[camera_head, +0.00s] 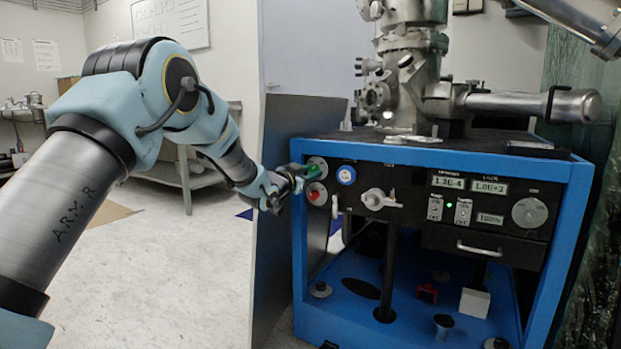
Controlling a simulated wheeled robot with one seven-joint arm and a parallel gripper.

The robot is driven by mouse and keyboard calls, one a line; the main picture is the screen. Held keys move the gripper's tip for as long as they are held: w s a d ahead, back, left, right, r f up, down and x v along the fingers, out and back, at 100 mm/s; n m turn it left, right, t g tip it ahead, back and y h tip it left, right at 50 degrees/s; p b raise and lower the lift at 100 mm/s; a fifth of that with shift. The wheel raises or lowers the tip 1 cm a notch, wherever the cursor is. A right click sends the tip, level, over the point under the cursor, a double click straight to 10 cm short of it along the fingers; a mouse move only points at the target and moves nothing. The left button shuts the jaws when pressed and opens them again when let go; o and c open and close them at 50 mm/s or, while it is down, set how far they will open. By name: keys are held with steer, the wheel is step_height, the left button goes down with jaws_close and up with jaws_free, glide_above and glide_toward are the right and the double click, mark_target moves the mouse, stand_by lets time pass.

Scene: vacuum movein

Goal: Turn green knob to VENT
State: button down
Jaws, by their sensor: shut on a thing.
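The green knob (312,171) is at the upper left of the black front panel (410,208), on a round grey plate. My gripper (302,172) reaches it from the left and is shut on it. The fingers and wrist hide part of the knob. The knob's angle and any VENT label are too small to read.
A grey valve handle (380,199) sticks out further right. The blue cart frame (299,260) and a dark upright panel (285,190) stand close to my wrist.

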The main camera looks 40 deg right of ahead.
steer(key=shift+f+m+b, duration=0.1)
steer(key=shift+m+b, duration=0.4)
steer(key=shift+m, duration=0.7)
steer(key=c, duration=0.5)
jaws_free()
steer(key=p+v, duration=0.1)
steer(key=v, duration=1)
steer(key=shift+p, duration=0.4)
